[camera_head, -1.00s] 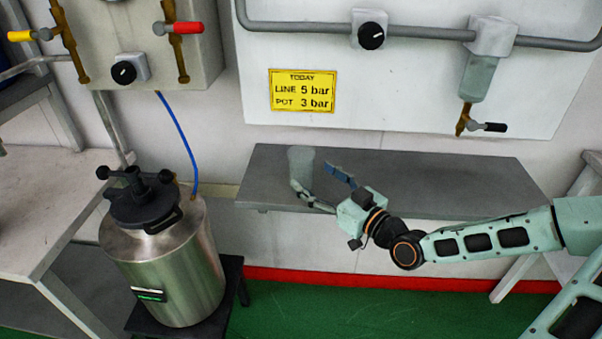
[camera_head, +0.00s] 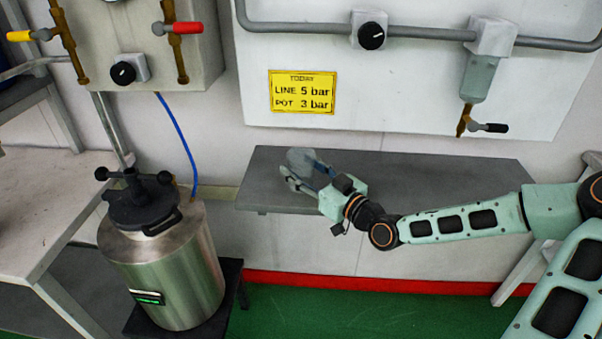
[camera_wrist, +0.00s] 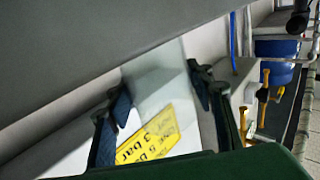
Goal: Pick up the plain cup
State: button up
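The plain cup (camera_head: 298,157) is a pale grey, see-through cup at the left part of the grey shelf. My gripper (camera_head: 302,172) is at the cup, with its fingers spread on either side of it. In the wrist view the cup (camera_wrist: 158,88) shows as a faint, clear shape between the two dark blue fingers of my gripper (camera_wrist: 160,85). The fingers are wide apart. Whether the pads touch the cup is hard to make out. The cup's lower part is partly hidden by the fingers in the head view.
The grey shelf (camera_head: 440,185) is bare to the right of my gripper. A steel pressure pot (camera_head: 165,265) with a black lid stands at the lower left, beside a pale bench (camera_head: 45,200). A wall panel with a yellow sign (camera_head: 302,92) and a tap (camera_head: 466,120) hangs above the shelf.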

aim_at(293, 150)
jog(key=c, duration=0.5)
jog(key=shift+r, duration=0.5)
notch_tip(293, 150, up, 3)
jog(key=shift+f+p, duration=0.2)
jog(key=shift+p, duration=0.3)
jog(key=s+d+r+p, duration=0.2)
jog(key=s+r+p, duration=0.1)
jog(key=s, duration=0.1)
jog(key=s+d+r+p, duration=0.2)
jog(key=s+r+p, duration=0.1)
jog(key=s+p, duration=0.1)
jog(key=s+d+r+p, duration=0.3)
jog(key=p, duration=0.1)
jog(key=shift+s+r, duration=0.3)
jog(key=shift+s, duration=0.1)
